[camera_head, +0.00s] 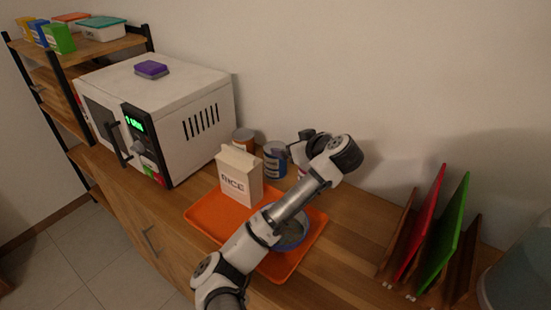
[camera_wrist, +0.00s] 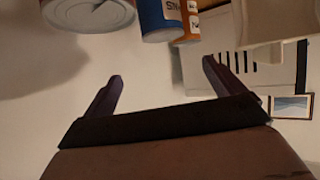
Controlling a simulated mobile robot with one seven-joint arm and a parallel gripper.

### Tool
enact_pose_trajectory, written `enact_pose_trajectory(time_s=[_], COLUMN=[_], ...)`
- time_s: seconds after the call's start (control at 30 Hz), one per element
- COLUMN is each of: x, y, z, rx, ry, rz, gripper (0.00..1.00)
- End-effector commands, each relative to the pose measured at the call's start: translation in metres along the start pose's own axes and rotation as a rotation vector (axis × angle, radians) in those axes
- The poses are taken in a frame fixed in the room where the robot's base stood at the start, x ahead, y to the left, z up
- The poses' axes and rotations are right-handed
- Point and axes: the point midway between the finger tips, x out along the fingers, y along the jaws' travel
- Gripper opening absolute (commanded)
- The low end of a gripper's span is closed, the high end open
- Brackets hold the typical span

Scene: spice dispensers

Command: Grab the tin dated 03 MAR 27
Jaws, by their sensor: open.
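Three tins stand behind the orange tray. An orange-brown tin (camera_head: 243,138) is nearest the microwave, and it shows at the top of the wrist view (camera_wrist: 192,20). A blue tin (camera_head: 275,162) is beside it and also shows in the wrist view (camera_wrist: 153,18). A third, pale tin with a red band (camera_wrist: 90,14) is at the top left of the wrist view; in the head view my arm mostly hides it. No date can be read on any tin. My gripper (camera_wrist: 162,82) is open and empty, with the tins beyond its fingertips.
An orange tray (camera_head: 200,213) holds a rice carton (camera_head: 239,178) and a blue bowl (camera_head: 293,243) under my arm. The microwave (camera_head: 190,105) stands left, with a purple sponge (camera_head: 151,69) on top. A rack with red and green boards (camera_head: 441,235) is at right.

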Motion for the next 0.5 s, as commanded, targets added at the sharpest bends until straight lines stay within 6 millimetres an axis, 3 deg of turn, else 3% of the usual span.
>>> enact_pose_trajectory(time_s=[0.17,0.5], x=[0.013,0.075], y=[-0.003,-0.007], z=[0.016,0.017], rx=[0.017,0.017], ry=[-0.014,-0.014], rz=[-0.060,-0.057], gripper=[0.94,0.94])
